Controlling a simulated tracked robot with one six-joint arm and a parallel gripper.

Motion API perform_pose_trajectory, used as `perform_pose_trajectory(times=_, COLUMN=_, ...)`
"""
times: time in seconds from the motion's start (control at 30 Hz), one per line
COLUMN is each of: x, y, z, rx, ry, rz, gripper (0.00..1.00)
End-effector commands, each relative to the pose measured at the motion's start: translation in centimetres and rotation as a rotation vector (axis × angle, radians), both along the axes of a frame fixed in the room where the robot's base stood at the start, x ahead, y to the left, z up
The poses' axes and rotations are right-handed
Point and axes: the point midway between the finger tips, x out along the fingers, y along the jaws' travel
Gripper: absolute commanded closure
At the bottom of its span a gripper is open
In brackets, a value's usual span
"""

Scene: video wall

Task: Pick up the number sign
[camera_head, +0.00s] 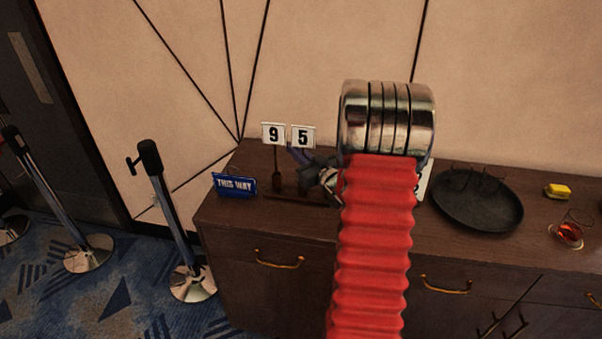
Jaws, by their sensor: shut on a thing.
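The number sign (273,134) shows a white "9" card and a white "5" card above a dark wooden post and base on the cabinet top. My gripper (301,156) is partly hidden behind my red-sleeved arm. Its visible finger reaches left to just under the "5" card, and it is shut on the number sign there. The exact contact is too small to see clearly. The sign stands upright, and I cannot tell whether its base is clear of the cabinet top.
A blue "THIS WAY" sign (235,185) stands left on the brown cabinet (225,212). A white card (425,181) is mostly hidden behind my arm. A black round tray (477,203), yellow block (557,191) and glass (568,233) lie right. Barrier posts (166,205) stand left.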

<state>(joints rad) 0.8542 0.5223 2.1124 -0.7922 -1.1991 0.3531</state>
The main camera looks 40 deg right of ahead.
Motion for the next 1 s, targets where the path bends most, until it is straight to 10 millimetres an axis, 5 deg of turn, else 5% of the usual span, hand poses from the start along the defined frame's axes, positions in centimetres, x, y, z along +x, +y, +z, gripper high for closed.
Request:
perform_pose_trajectory(times=0.47, x=0.0, y=0.0, z=2.2, rx=-0.002, ry=-0.003, rz=0.0, gripper=1.0)
perform_pose_trajectory(times=1.0, x=0.0, y=0.0, z=13.4, rx=-0.005, ry=-0.003, rz=0.0, gripper=1.0)
